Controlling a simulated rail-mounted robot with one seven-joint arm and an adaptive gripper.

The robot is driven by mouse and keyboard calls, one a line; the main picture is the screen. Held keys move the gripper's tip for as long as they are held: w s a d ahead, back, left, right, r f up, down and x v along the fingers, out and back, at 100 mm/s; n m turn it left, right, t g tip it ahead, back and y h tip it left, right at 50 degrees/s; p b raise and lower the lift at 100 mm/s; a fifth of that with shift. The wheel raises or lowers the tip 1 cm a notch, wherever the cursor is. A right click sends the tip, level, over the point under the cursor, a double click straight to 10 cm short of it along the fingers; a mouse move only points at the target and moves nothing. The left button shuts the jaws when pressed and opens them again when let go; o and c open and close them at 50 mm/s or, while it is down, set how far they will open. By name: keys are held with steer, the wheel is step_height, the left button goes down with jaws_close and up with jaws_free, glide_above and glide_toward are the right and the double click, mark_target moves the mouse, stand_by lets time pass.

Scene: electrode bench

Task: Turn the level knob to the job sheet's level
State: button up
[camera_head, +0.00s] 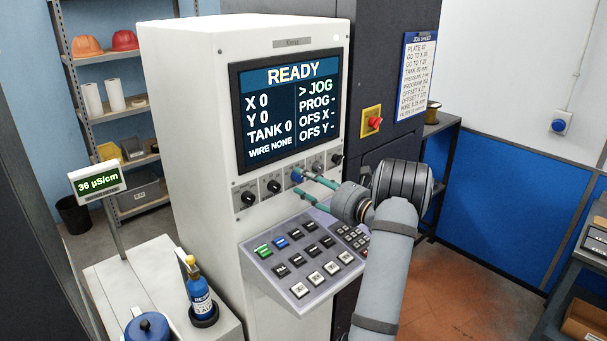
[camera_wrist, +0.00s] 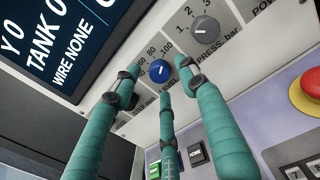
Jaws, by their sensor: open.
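The blue level knob (camera_head: 297,175) is the middle one in the row under the console screen. In the wrist view the blue knob (camera_wrist: 159,71) has scale marks around it, 60, 80 and 100 readable; its exact setting is too small to tell. My gripper (camera_head: 312,186) has its teal fingers open in front of the knob. In the wrist view the fingers lie to the left, below and right of it, with no clear grip on it. The job sheet (camera_head: 416,75) hangs on the dark wall to the right; its small print seems to include "TANK 80 mm".
A grey pressure knob (camera_wrist: 204,30) is close to the right finger. The screen (camera_head: 290,105) reads READY and TANK 0. A sloped button panel (camera_head: 300,245) lies below the knobs. A red emergency button (camera_head: 375,122) is on the right.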

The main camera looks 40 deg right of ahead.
steer(key=shift+w+a, duration=0.1)
steer(key=shift+w, duration=0.65)
steer(key=c, duration=0.3)
steer(key=c, duration=0.8)
